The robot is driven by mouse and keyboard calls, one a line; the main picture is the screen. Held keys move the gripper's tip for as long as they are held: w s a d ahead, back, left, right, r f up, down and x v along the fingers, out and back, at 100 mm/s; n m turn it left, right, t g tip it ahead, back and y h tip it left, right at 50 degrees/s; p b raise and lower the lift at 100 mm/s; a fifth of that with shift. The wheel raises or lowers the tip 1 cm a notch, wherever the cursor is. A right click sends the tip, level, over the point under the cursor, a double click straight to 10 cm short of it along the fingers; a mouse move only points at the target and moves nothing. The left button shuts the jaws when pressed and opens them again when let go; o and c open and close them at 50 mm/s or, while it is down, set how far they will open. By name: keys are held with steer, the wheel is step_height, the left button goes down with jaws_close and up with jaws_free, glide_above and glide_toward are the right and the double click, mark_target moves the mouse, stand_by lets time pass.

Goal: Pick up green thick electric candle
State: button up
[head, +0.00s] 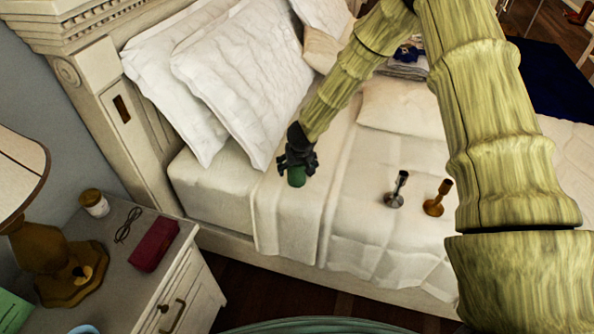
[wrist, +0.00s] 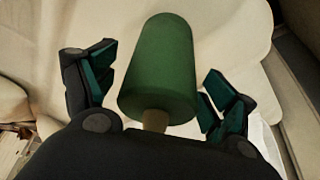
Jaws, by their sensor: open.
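The green thick electric candle (wrist: 158,70) stands out large in the wrist view, a smooth green cylinder with a pale short piece at its near end. My gripper (wrist: 160,92) is open, with one finger on each side of the candle and visible gaps between them. In the head view the candle (head: 296,177) is a small green shape on the white bed, right below my gripper (head: 297,163). The gripper hides part of the candle there.
A silver candlestick (head: 396,190) and a brass candlestick (head: 438,198) stand on the bed to the right. Large white pillows (head: 240,75) lie behind to the left. The nightstand (head: 190,262) holds a lamp (head: 58,250), a jar (head: 94,203), glasses and a dark red case (head: 155,244).

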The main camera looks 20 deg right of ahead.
steer(key=c, duration=1.2)
